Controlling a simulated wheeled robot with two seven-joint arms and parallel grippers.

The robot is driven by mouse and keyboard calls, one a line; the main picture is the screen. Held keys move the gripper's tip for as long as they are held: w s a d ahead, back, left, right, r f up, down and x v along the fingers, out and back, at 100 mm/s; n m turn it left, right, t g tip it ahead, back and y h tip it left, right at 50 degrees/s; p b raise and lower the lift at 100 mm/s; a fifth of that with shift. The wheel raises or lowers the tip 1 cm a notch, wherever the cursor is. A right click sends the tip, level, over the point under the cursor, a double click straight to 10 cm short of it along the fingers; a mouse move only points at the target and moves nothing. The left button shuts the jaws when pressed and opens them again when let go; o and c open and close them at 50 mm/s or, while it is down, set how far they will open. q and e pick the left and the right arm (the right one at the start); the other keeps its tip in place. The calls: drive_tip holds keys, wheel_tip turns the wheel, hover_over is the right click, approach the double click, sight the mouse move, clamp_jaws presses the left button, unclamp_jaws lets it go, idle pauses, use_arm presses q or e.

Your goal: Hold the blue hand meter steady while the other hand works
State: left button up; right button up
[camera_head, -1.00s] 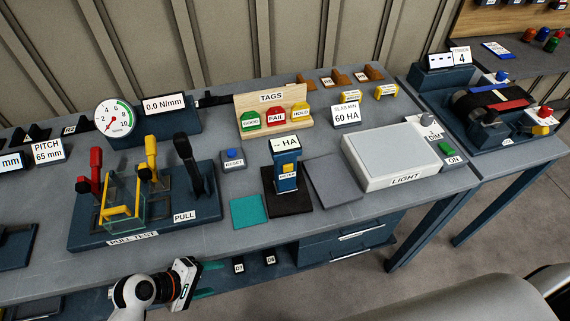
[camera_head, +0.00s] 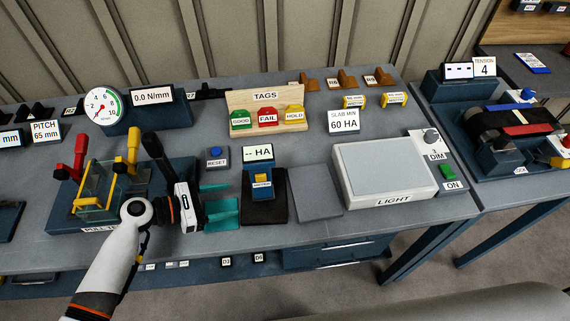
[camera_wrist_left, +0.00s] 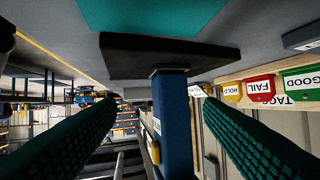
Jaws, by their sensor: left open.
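The blue hand meter (camera_head: 259,183) stands upright on a black pad (camera_head: 279,209), its display reading "-- HA" with a yellow button below. My left gripper (camera_head: 234,199) is open and empty just left of the meter, its teal fingers pointing right toward it. In the left wrist view the picture is upside down, and the blue meter (camera_wrist_left: 174,125) appears between the two green fingers, apart from both. The exact gap in depth is hard to tell. My right gripper is not in view.
A teal pad (camera_head: 226,222) lies under the left fingers, partly hidden. The pull test rig (camera_head: 103,190) is close left of my wrist. A reset button (camera_head: 216,157) and tag stand (camera_head: 266,112) are behind. A bare grey pad (camera_head: 316,192) and light box (camera_head: 385,170) are right.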

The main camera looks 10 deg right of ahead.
sight(258, 188)
use_arm(q)
drive_tip(key=shift+w+d+r+n, duration=0.1)
drive_tip(key=shift+w+d+n, duration=0.35)
drive_tip(key=shift+w, duration=0.2)
drive_tip(key=b+x, duration=0.2)
drive_tip(key=x, duration=0.1)
drive_tip(key=shift+f, duration=0.2)
drive_tip(key=x, duration=0.3)
drive_tip(key=shift+w+d+r, duration=0.15)
drive_tip(key=shift+w+d, duration=0.05)
drive_tip(key=shift+d, duration=0.25)
drive_tip(key=shift+x, duration=1.05)
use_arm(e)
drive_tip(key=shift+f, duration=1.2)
use_arm(q)
drive_tip(key=c, duration=0.8)
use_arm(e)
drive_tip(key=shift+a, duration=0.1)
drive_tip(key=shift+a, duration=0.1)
